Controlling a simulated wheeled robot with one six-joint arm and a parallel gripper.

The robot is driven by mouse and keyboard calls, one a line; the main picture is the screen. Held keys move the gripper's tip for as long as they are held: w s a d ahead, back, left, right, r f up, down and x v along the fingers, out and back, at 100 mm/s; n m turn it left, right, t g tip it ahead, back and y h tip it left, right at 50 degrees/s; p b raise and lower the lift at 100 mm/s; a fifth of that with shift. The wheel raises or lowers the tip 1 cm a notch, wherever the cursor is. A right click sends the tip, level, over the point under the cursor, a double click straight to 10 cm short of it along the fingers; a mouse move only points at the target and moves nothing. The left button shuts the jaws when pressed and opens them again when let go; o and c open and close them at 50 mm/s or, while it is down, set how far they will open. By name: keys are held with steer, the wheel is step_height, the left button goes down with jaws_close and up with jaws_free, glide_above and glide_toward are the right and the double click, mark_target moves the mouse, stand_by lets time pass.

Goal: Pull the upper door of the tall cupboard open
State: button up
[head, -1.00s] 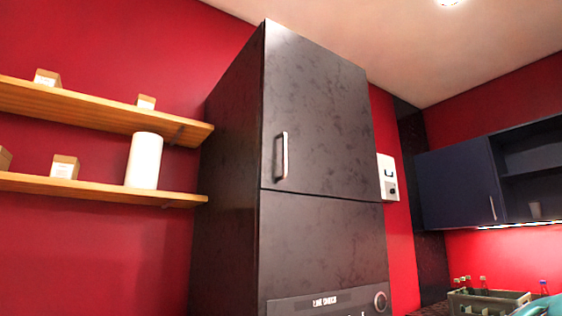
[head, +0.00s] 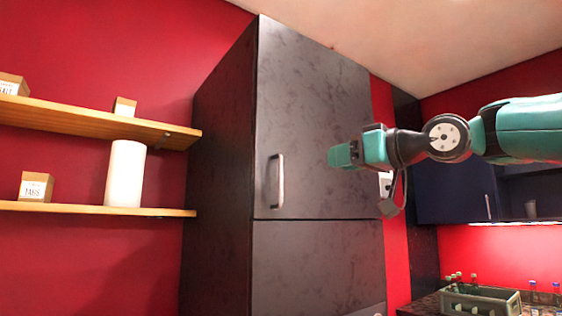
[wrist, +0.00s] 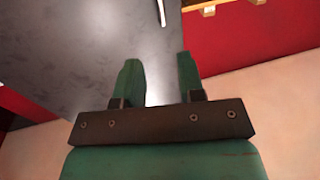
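The tall dark cupboard stands in the middle of the head view. Its upper door (head: 318,120) looks shut, flush above the lower door (head: 315,265). A vertical metal handle (head: 276,181) sits near the upper door's lower left edge; its end also shows at the top of the wrist view (wrist: 161,13). My green gripper (head: 335,157) is in front of the door, to the right of the handle and apart from it. In the wrist view, my gripper's two fingers (wrist: 158,72) are spread with nothing between them.
Two wooden shelves (head: 90,118) with boxes and a white roll (head: 126,173) are left of the cupboard. On the right are a blue wall cabinet (head: 455,190) and a grey crate (head: 480,300) with bottles. The space before the handle is clear.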

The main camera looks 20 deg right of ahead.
steer(key=p, duration=0.8)
glide_toward(285, 169)
steer(key=w+a+f, duration=0.1)
steer(key=w+a, duration=0.2)
steer(key=a, duration=0.4)
steer(key=shift+w+a+f, duration=0.25)
steer(key=shift+w, duration=0.2)
steer(key=shift+c, duration=0.4)
jaws_close()
